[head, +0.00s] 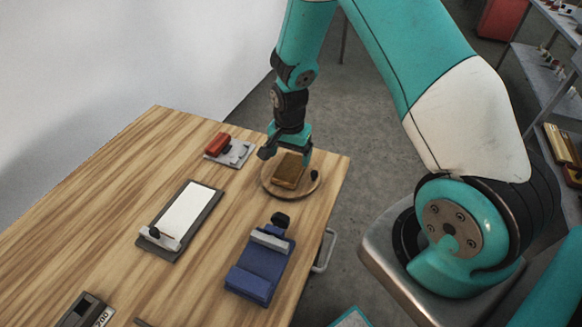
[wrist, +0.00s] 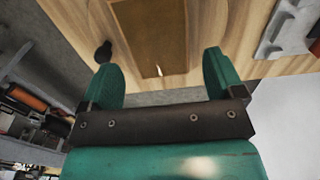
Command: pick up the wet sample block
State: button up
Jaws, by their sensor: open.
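A brown block, which I take to be the wet sample block (head: 288,170), lies on a round wooden board (head: 270,187) near the table's right edge. Its glossy brown top also shows at the top of the wrist view (wrist: 155,38), partly cut off by the frame. My gripper (head: 289,157) is right over the block's far end, fingers pointing down. In the wrist view my gripper (wrist: 164,70) is open, with the block between and beyond its two green fingers. Nothing is held. Whether the fingers touch the block cannot be told.
A red block on a grey plate (head: 238,156) is to the left. A clipboard (head: 187,211) and a blue device (head: 260,268) lie nearer. The table (head: 120,190) is bare on the left.

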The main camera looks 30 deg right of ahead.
aim_at(290, 167)
jog(key=shift+f+p, duration=0.8)
jog(key=shift+f, duration=1.5)
jog(key=c, duration=0.7)
jog(key=shift+c, duration=0.2)
